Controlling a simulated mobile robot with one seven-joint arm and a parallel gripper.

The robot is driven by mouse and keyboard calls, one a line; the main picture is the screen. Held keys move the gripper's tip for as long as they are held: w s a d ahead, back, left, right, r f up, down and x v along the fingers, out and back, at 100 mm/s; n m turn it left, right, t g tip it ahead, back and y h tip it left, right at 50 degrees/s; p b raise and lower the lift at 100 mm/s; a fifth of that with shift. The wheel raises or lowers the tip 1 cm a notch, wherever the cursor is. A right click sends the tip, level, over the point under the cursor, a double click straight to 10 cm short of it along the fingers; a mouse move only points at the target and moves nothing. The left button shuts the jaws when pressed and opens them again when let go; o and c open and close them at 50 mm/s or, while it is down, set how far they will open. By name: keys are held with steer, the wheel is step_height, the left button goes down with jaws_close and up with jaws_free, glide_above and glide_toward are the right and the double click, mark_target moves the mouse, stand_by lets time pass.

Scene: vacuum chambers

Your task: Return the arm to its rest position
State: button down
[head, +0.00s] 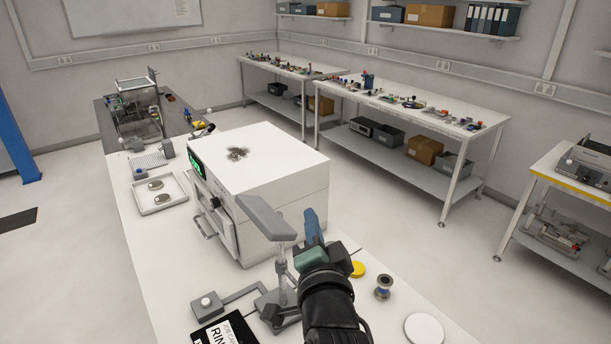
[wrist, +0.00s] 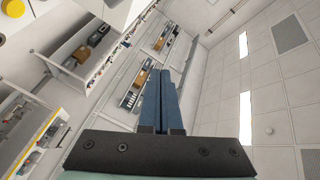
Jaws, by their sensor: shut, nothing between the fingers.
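My gripper (head: 312,222) is in the head view, above the white bench near the front right of the white chamber box. Its blue fingers point up and away from the bench. In the wrist view the two blue fingers (wrist: 160,100) lie side by side, closed together with nothing between them. Behind them the wrist view shows the far shelves, the wall and the ceiling. My black wrist covers part of the bench at the bottom of the head view.
The white chamber box (head: 262,172) stands on the bench (head: 150,245) left of my gripper. A grey stand with a flat top (head: 266,216) is close on the left. A yellow disc (head: 357,269), a spool (head: 383,287) and a white disc (head: 424,329) lie to the right. Open floor lies beyond.

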steer(key=s+r+n+t+b, duration=0.2)
steer(key=s+r+n+t, duration=0.15)
steer(key=r, duration=0.55)
steer(key=s+r+n+t+b, duration=0.2)
steer(key=s+r+n, duration=0.15)
steer(key=r, duration=0.65)
steer(key=s+a+r+n+t+h+b, duration=0.1)
steer(key=s+r+n+t, duration=0.3)
steer(key=s+r, duration=0.6)
steer(key=shift+s+r+h+b, duration=0.3)
steer(key=shift+s+b, duration=0.2)
steer(key=shift+s, duration=0.75)
steer(key=shift+f+t, duration=0.1)
steer(key=shift+t, duration=0.15)
